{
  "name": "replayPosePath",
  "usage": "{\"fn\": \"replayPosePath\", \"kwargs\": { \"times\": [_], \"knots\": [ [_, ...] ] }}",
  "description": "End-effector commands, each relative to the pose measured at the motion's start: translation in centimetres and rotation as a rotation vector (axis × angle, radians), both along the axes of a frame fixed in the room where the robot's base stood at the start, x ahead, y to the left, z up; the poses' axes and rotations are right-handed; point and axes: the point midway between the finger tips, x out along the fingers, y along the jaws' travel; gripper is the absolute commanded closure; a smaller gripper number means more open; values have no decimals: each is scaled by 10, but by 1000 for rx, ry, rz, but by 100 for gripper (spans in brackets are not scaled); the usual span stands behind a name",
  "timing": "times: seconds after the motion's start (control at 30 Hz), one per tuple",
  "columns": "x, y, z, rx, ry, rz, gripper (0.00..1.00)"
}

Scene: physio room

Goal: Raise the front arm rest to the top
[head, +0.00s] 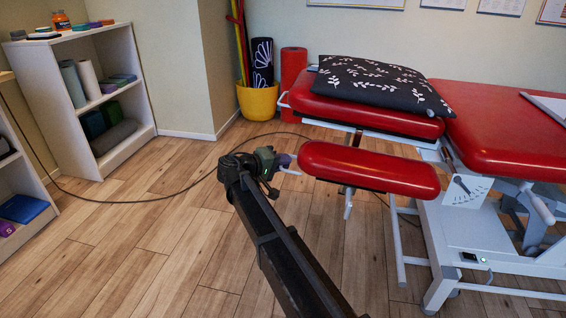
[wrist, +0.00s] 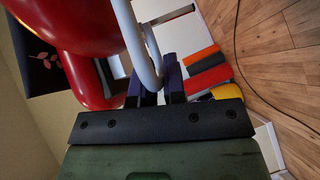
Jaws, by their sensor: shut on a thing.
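The front arm rest (head: 370,168) is a red padded bar on a white frame, beside and below the table's red head section (head: 360,112). A white loop handle (head: 290,171) is at its left end. My gripper (head: 281,161) is at this end, shut on the handle. In the wrist view, the white handle (wrist: 136,42) runs down between the dark blue fingers of my gripper (wrist: 157,88). The red arm rest (wrist: 75,22) fills the upper left there. The exact grip contact is partly hidden.
A black leaf-patterned pillow (head: 375,84) lies on the head section. A yellow bucket (head: 257,101) with rolls and a red roll (head: 293,75) stand behind. White shelves (head: 130,60) are at left. A dark cable (head: 120,202) crosses the otherwise open wooden floor.

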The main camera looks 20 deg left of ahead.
Motion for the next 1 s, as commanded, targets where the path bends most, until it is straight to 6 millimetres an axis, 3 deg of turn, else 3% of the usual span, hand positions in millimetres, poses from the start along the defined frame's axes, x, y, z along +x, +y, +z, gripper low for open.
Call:
{"fn": "replayPosePath", "kwargs": {
  "times": [0.17,0.27,0.5,0.6,0.97,1.0],
  "knots": [
    [0,-1,10,0,1,0,100],
    [0,-2,31,-2,1,-1,100],
    [1,-9,100,-2,1,-1,100],
    [1,-11,117,-2,1,0,100],
    [3,-11,118,-5,-2,3,100],
    [3,-11,118,-5,-2,3,85]
  ]
}}
